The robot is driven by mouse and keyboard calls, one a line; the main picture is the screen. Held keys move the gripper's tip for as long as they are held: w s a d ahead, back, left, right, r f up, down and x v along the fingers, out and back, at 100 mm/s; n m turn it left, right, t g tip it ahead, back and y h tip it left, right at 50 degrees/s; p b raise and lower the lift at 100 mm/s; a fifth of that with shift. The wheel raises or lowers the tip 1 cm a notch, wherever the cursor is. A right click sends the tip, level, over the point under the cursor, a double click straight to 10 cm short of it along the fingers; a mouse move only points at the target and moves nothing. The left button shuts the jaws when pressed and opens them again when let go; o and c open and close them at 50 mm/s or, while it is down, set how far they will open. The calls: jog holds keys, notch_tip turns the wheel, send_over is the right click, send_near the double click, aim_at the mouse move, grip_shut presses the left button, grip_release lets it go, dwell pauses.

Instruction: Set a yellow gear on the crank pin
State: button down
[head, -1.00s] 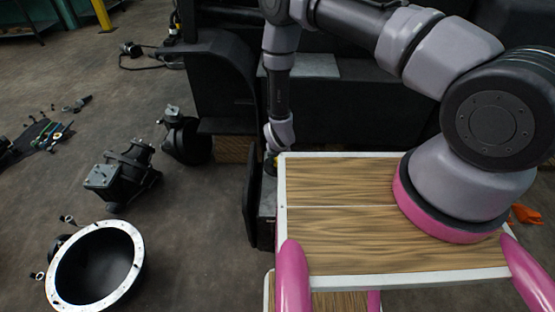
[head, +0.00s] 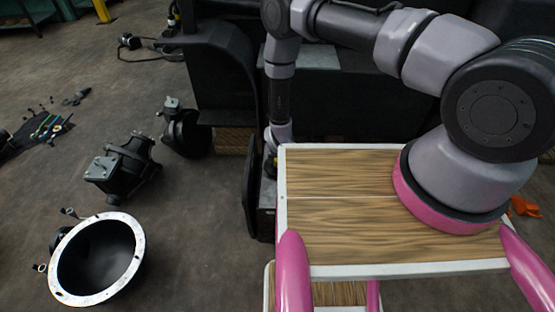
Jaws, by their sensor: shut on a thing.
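My gripper (head: 270,167) hangs low at the far left edge of my wood-topped body, under the lower arm link. It is small, dark and mostly hidden behind the tabletop edge. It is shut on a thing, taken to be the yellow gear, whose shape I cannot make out. I cannot make out the crank pin or how far the gripper is from it.
The stripped forklift (head: 350,105) stands dark behind my arm. On the floor at left are a black round housing with a pale rim (head: 135,270), a gearbox-like unit (head: 125,170), another black part (head: 185,135) and scattered tools (head: 48,127). Floor between them is bare.

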dwell(0.3)
jog(key=shift+f, duration=0.75)
jog(key=shift+f, duration=0.15)
jog(key=shift+c, duration=2.2)
grip_release()
jog(key=shift+s, duration=0.1)
